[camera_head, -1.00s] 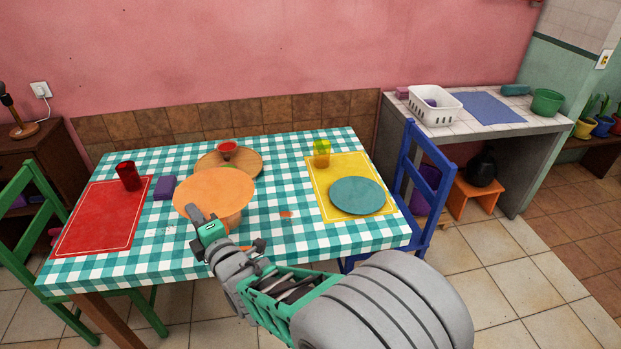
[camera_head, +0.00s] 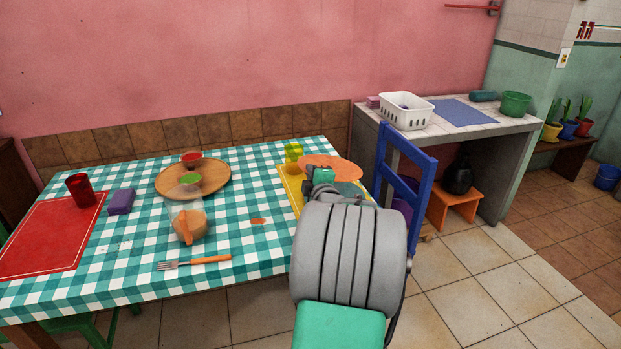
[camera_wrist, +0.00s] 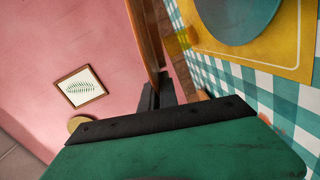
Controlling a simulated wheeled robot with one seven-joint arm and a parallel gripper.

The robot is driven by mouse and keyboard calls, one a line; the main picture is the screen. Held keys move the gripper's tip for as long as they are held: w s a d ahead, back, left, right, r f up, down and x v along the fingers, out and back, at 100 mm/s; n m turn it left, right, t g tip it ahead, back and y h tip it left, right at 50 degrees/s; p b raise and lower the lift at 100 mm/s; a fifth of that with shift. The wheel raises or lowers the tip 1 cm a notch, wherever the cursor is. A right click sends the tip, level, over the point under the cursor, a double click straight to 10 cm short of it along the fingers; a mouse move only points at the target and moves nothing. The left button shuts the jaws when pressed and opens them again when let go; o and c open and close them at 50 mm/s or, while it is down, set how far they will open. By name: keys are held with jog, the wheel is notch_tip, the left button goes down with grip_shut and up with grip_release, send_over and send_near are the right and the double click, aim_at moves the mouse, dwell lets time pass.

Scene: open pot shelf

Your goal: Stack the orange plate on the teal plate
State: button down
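The orange plate (camera_head: 335,165) is held in the air above the yellow placemat at the right end of the table. It shows nearly edge-on in the wrist view (camera_wrist: 146,40). My gripper (camera_head: 322,178) is shut on its near rim; the dark fingers (camera_wrist: 155,96) meet the plate's edge in the wrist view. The teal plate (camera_head: 348,189) lies on the yellow placemat, mostly hidden behind my arm and the orange plate. In the wrist view the teal plate (camera_wrist: 238,18) is partly cut off at the top, apart from the orange plate.
A yellow-green cup (camera_head: 293,152) stands beside the orange plate on the left. The blue chair (camera_head: 416,185) is close on the right. A wooden board with bowls (camera_head: 165,183), a pitcher (camera_head: 189,222) and a fork (camera_head: 195,262) are further left.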

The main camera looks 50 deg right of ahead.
notch_tip(320, 180, down, 7)
jog(key=b, duration=0.3)
jog(key=shift+f+b, duration=0.1)
jog(key=shift+b, duration=0.2)
jog(key=shift+f+b, duration=0.4)
jog(key=shift+b, duration=0.3)
jog(key=shift+f+b, duration=0.4)
jog(key=shift+b, duration=0.3)
jog(key=c, duration=1.6)
grip_release()
jog(key=shift+o, duration=0.2)
jog(key=shift+a+f, duration=0.1)
jog(key=v, duration=0.8)
